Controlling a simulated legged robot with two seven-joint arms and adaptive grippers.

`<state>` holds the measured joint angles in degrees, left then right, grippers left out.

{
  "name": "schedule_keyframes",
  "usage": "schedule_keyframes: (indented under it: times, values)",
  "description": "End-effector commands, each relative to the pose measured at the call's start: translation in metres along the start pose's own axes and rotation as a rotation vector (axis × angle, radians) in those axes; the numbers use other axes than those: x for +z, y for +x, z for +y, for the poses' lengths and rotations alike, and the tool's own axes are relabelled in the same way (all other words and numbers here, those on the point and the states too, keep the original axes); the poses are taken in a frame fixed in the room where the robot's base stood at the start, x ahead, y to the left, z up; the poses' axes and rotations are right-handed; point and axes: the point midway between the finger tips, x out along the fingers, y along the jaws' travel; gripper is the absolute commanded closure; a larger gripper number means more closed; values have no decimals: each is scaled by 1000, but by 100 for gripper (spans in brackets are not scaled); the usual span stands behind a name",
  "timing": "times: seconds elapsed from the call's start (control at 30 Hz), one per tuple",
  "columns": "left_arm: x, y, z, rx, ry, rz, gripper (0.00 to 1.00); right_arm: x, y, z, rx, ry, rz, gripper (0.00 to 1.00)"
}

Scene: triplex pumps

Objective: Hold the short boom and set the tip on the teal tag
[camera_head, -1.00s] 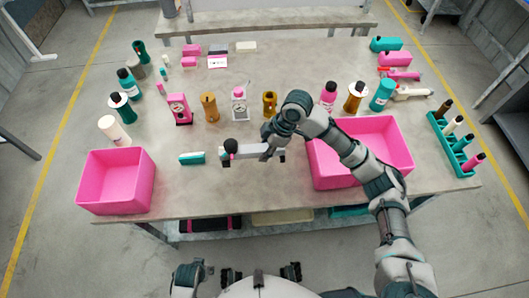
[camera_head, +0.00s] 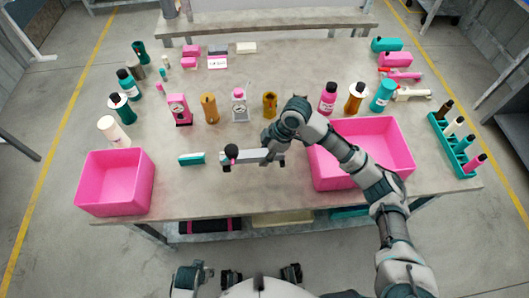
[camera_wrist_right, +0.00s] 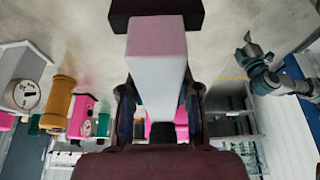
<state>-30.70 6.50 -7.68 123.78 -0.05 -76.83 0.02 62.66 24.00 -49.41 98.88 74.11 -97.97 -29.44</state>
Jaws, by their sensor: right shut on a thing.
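The short boom is a pale grey bar (camera_head: 252,156) with a dark round knob at its left end and dark parts beneath it, near the front of the table. My right gripper (camera_head: 270,153) is shut on its right part. In the right wrist view the boom (camera_wrist_right: 157,62) runs up between the fingers (camera_wrist_right: 160,108), with a dark block across its far end. The teal tag (camera_head: 191,158) lies flat on the table with a pale edge. The knob end is to the right of the tag, with a gap between.
A pink bin (camera_head: 116,183) stands at the left front corner and another (camera_head: 393,142) lies beneath my right arm. Bottles, gauges and brown cylinders (camera_head: 209,108) stand behind the boom. A teal rack (camera_head: 452,143) is at the right. Table around the tag is bare.

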Motion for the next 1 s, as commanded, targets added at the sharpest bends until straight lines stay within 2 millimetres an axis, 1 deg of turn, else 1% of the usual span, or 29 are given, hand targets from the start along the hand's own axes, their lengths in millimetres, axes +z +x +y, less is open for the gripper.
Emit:
schedule_keyframes:
  times: [1.0]
  values:
    - [3, 7, 0, 1, 0, -5, 51, 12, 28, 0, 0, 0, 1, 100]
